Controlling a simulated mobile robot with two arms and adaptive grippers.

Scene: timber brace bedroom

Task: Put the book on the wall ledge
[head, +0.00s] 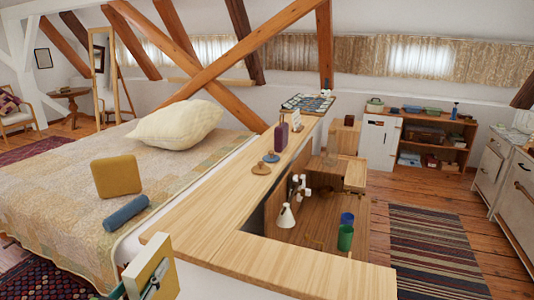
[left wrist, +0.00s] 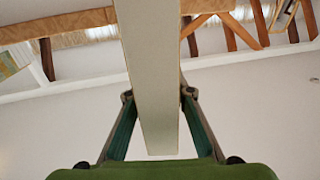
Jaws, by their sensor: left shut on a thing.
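The book (head: 143,272) is at the bottom left of the head view, with a yellowish cover and pale side, held upright. My left gripper (head: 156,281) is shut on it, mostly cut off by the bottom edge. In the left wrist view the book (left wrist: 152,80) stands as a long pale grey slab between the two fingers. The wall ledge (head: 205,215) is a light wooden, L-shaped top on a low white wall beside the bed. The book is close to its near left corner; I cannot tell whether they touch. My right gripper is not in view.
On the ledge stand a purple bottle (head: 281,136), two small round items (head: 262,168) and a patterned tray (head: 308,103). The ledge's near part is bare. The bed (head: 60,195) holds a pillow, a mustard cushion (head: 117,175) and a blue roll (head: 126,213). Shelves with cups lie below.

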